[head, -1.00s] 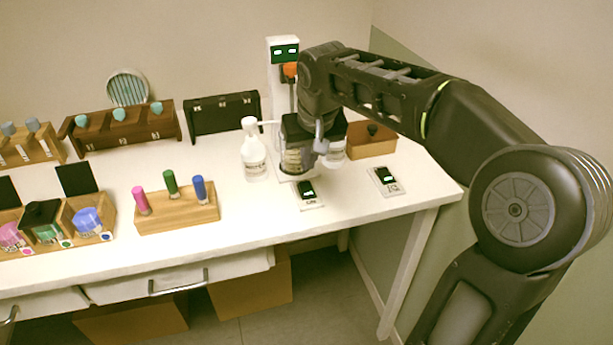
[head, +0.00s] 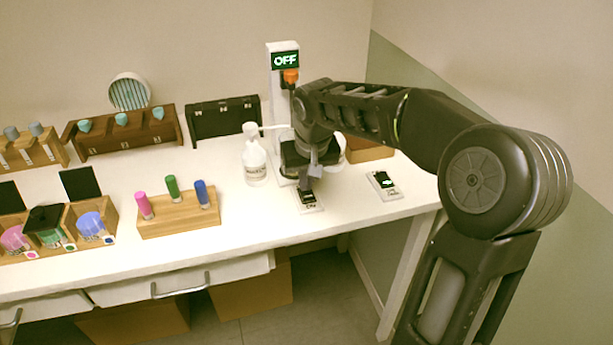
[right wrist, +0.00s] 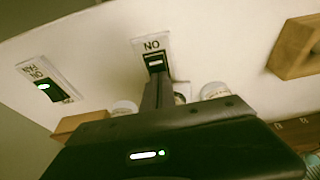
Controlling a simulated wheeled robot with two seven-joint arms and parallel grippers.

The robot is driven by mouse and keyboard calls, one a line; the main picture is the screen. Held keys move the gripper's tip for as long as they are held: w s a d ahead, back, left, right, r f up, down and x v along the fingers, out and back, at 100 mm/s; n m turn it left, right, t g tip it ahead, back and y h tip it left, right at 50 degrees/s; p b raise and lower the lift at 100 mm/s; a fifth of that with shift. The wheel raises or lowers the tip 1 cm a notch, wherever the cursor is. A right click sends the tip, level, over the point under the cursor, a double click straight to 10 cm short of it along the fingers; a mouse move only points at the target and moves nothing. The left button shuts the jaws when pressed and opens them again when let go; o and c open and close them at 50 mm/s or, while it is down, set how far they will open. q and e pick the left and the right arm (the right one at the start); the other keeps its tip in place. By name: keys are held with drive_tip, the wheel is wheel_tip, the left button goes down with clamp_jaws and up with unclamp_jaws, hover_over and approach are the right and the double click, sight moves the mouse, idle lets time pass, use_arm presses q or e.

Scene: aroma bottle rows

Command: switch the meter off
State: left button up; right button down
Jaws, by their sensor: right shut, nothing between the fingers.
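In the right wrist view this switch plate (right wrist: 153,50) shows a lit bar and the letters ON upside down. My right gripper (head: 305,184) is shut and empty, pointing down at the switch's far end. Its fingertips (right wrist: 156,77) reach the rocker's edge and hide part of it; I cannot tell whether they touch. My left gripper is not in view.
A second switch plate (head: 384,185) lies to the right, also lit. A white pump bottle (head: 254,160) stands left of my gripper. An orange part (head: 290,77) sits on the meter post.

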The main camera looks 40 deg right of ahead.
sight(309, 197)
drive_tip(key=shift+f+b, duration=0.2)
drive_tip(key=shift+b, duration=0.1)
drive_tip(key=shift+s, duration=0.1)
drive_tip(key=shift+s+f, duration=0.1)
drive_tip(key=shift+s+a+b, duration=0.3)
drive_tip(key=shift+s+b, duration=0.05)
drive_tip(key=shift+s, duration=0.35)
wheel_tip(309, 197, up, 4)
drive_tip(key=p, duration=0.3)
drive_tip(key=shift+s+r+p, duration=0.1)
drive_tip(key=shift+r+p, duration=0.15)
drive_tip(key=shift+p, duration=0.05)
drive_tip(key=v, duration=1)
drive_tip(key=shift+s+f+b, duration=0.2)
drive_tip(key=shift+s+b, duration=0.1)
drive_tip(key=shift+b, duration=0.15)
drive_tip(key=shift+a, duration=0.15)
